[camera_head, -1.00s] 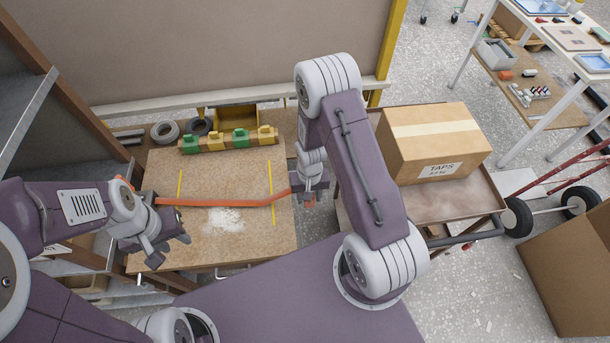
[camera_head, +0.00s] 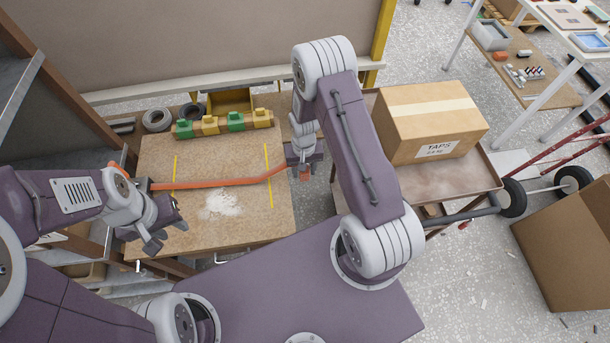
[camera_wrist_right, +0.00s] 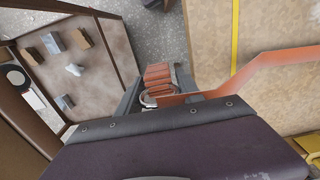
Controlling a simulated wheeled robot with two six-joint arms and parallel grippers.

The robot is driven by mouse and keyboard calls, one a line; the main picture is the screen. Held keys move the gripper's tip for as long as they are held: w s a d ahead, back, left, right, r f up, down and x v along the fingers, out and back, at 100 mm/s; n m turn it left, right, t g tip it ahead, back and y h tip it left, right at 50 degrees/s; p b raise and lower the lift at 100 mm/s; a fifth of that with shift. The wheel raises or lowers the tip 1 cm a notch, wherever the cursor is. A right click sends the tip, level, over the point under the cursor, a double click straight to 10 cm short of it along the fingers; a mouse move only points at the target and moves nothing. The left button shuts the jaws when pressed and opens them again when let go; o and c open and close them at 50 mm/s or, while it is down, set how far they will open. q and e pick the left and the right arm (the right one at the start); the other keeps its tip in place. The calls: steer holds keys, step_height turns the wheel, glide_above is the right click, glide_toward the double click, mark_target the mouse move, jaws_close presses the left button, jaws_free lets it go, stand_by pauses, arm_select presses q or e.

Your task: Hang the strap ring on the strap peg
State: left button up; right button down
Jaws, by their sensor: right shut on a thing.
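An orange strap (camera_head: 220,183) stretches over the brown board, from the left post to my right gripper (camera_head: 304,168). In the right wrist view, that gripper (camera_wrist_right: 158,88) is shut on the strap's end, with folded orange webbing (camera_wrist_right: 158,74) and a metal ring (camera_wrist_right: 148,97) between its fingers. The strap (camera_wrist_right: 265,68) runs off to the right there. My left gripper (camera_head: 163,226) looks open and empty near the board's lower left corner, below the strap and apart from it. I cannot make out the strap peg clearly.
The board (camera_head: 250,215) has yellow lines and a white powder patch (camera_head: 222,204). Green and yellow blocks (camera_head: 222,123) line its back edge, with tyre-like rings (camera_head: 157,119) behind. A taped cardboard box (camera_head: 430,118) sits on a cart (camera_head: 450,182) to the right.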

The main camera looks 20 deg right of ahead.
steer(key=w+d+f+b, duration=0.1)
steer(key=w+b, duration=0.1)
steer(key=w, duration=0.3)
steer(key=shift+w+d+b, duration=0.25)
steer(key=shift+w+b, duration=0.05)
steer(key=shift+w, duration=0.1)
steer(key=shift+f, duration=0.1)
stand_by(0.5)
steer(key=c, duration=0.7)
jaws_free()
step_height(320, 180, up, 9)
steer(key=shift+r+b, duration=0.1)
steer(key=shift+b, duration=0.3)
